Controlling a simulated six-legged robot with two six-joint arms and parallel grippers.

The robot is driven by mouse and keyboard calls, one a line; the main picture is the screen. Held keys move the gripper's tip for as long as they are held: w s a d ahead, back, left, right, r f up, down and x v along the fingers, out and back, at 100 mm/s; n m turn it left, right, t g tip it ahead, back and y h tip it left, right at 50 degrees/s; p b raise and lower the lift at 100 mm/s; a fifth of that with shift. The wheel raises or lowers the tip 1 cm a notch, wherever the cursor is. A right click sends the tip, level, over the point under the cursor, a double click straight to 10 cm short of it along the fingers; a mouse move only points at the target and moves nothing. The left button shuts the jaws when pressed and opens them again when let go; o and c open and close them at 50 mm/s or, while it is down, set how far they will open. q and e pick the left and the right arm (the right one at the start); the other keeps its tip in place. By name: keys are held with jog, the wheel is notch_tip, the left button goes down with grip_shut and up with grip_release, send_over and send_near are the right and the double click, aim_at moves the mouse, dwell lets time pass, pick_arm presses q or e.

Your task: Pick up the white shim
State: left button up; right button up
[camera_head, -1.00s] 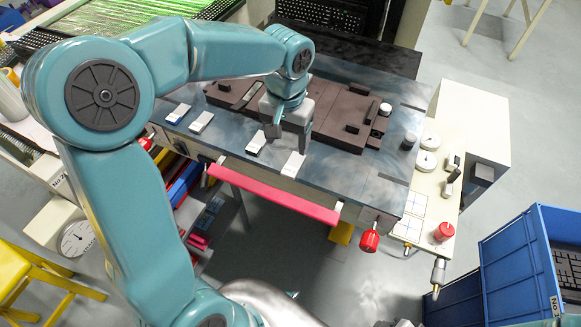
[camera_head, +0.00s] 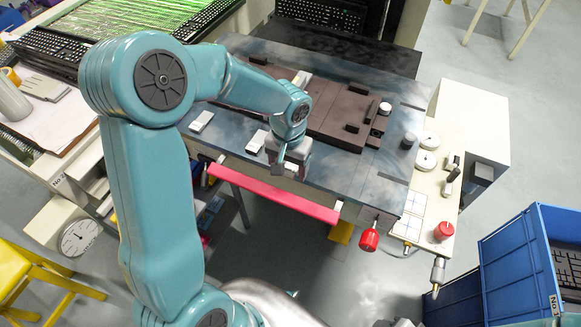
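Two white shims lie on the dark blue-grey table top (camera_head: 345,175): one (camera_head: 201,121) at the left and one (camera_head: 256,141) just left of my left gripper. My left gripper (camera_head: 290,169) points down near the table's front edge, above the pink-red bar. It stands where another white shim lay earlier; that shim is now hidden behind or between the fingers. The fingers are small and partly covered by the gripper body, so I cannot tell whether they hold anything. My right gripper is not in view.
A dark brown fixture (camera_head: 335,118) with raised blocks fills the table's middle. A pink-red bar (camera_head: 275,193) runs along the front edge. A red knob (camera_head: 369,240) hangs at the front right corner. A blue crate (camera_head: 510,262) stands at the right.

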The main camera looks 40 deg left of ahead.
aim_at(289, 170)
pick_arm(q)
jog(key=c, duration=1.1)
jog(key=shift+c, duration=0.2)
jog(key=shift+r, duration=0.1)
notch_tip(289, 170, up, 20)
jog(key=p, duration=0.1)
